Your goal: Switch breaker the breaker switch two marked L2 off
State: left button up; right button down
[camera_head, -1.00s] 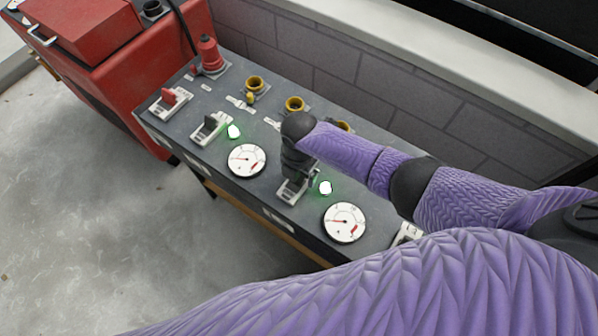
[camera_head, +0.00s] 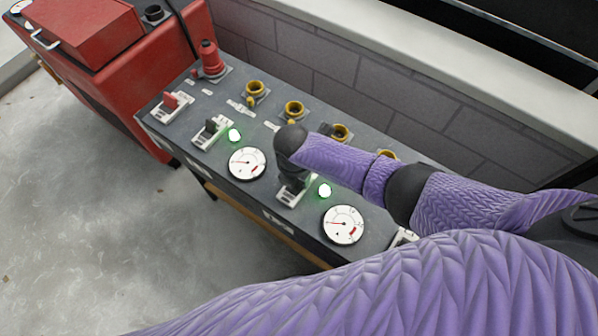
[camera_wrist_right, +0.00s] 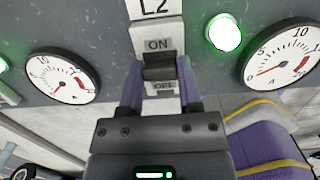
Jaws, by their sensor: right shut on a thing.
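My right gripper (camera_wrist_right: 161,88) is shut on this toggle, one finger on each side. In the head view the switch's white plate (camera_head: 289,196) shows beneath my right gripper (camera_head: 292,180), which hides most of the toggle. The green lamp (camera_head: 325,191) beside it is lit, as it is in the right wrist view (camera_wrist_right: 224,33). My left gripper is not in view.
Two other breaker switches, one red (camera_head: 171,104) and one black (camera_head: 212,130), sit to the left on the grey panel. Dials (camera_head: 247,163) and yellow sockets (camera_head: 294,111) surround the work area. A red machine (camera_head: 100,60) stands at the left; a block wall (camera_head: 330,65) runs behind.

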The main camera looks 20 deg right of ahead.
aim_at(290, 195)
jog(key=shift+s+a+r+t+h+p, duration=0.2)
jog(key=shift+a+r+t+h+p, duration=0.05)
jog(key=shift+t+h+p, duration=0.3)
jog(key=shift+s+a+t+h, duration=0.15)
jog(key=shift+t+h, duration=0.1)
jog(key=shift+h, duration=0.2)
jog(key=shift+s+a+f+t+h+p, duration=0.15)
jog(key=shift+a+t+h+p, duration=0.15)
jog(key=shift+t+h, duration=0.25)
jog(key=shift+s+a+f+t+h, duration=0.15)
jog(key=shift+t+h, duration=0.1)
jog(key=shift+h, duration=0.2)
jog(key=shift+s+a+f+t+h+b, duration=0.1)
jog(key=shift+s+a+t+h+b, duration=0.1)
jog(key=shift+t+h+b, duration=0.4)
jog(key=shift+a+f+h, duration=0.1)
jog(key=shift+h, duration=0.2)
jog(key=shift+s+a+f+t+h+b, duration=0.1)
jog(key=shift+s+a+t+h+b, duration=0.1)
jog(key=shift+t+h+b, duration=0.5)
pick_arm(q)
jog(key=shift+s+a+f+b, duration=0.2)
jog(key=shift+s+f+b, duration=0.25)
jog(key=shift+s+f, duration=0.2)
pick_arm(e)
jog(key=shift+s+h, duration=0.1)
jog(key=shift+h, duration=0.3)
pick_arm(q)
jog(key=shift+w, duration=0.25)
